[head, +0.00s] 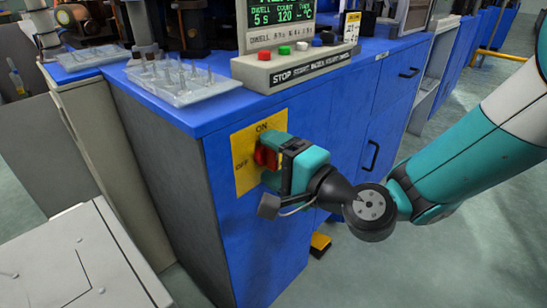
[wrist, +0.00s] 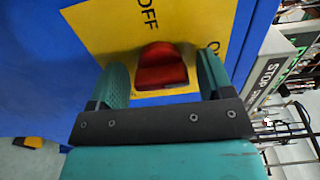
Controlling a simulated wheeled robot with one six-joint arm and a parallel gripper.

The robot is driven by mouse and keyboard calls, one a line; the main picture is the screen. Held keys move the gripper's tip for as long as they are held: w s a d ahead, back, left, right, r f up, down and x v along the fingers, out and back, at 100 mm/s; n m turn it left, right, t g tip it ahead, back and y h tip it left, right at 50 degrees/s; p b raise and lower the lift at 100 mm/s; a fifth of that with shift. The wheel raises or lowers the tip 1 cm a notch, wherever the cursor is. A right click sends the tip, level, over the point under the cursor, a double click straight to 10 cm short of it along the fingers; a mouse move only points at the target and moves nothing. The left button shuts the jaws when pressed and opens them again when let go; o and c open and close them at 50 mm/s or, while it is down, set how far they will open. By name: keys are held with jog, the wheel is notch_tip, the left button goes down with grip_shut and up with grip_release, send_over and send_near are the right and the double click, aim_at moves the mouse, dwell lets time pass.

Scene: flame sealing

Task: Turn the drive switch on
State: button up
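The drive switch is a red knob (head: 263,157) on a yellow plate (head: 243,177) on the blue cabinet's side face. The plate reads ON at the top and OFF at the left in the head view. My gripper (head: 274,160) is at the plate, its fingers partly hiding the knob there. In the wrist view, the red knob (wrist: 161,68) lies between the two green fingers, with a visible gap on each side. My gripper (wrist: 162,78) is open around the knob. OFF stands above the knob in that view. I cannot tell clearly which mark the knob points to.
A control panel (head: 290,68) with buttons and a green-lit display stands on the blue cabinet top (head: 210,113). A clear tray (head: 180,85) of small glass pieces is beside it. A pale box (head: 75,262) stands at lower left. A yellow-and-black pedal (head: 320,244) is on the floor.

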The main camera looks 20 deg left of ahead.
dwell(0.4)
jog(key=b+v, duration=1.6)
jog(key=v, duration=0.1)
jog(key=shift+d+b, duration=0.2)
jog(key=shift+b, duration=0.2)
jog(key=s+d+r+n+g+h+p, duration=0.2)
jog(key=s+d+n+g+h+p, duration=0.2)
jog(key=s+d+n+h+p, duration=0.25)
jog(key=s+d+r+n+g+h+p, duration=0.25)
jog(key=d+n+h+p, duration=0.35)
jog(key=d+p, duration=0.3)
notch_tip(320, 180, up, 36)
jog(key=a+p, duration=0.1)
jog(key=p, duration=3.7)
jog(key=shift+a+f+m, duration=0.2)
jog(key=shift+m, duration=0.15)
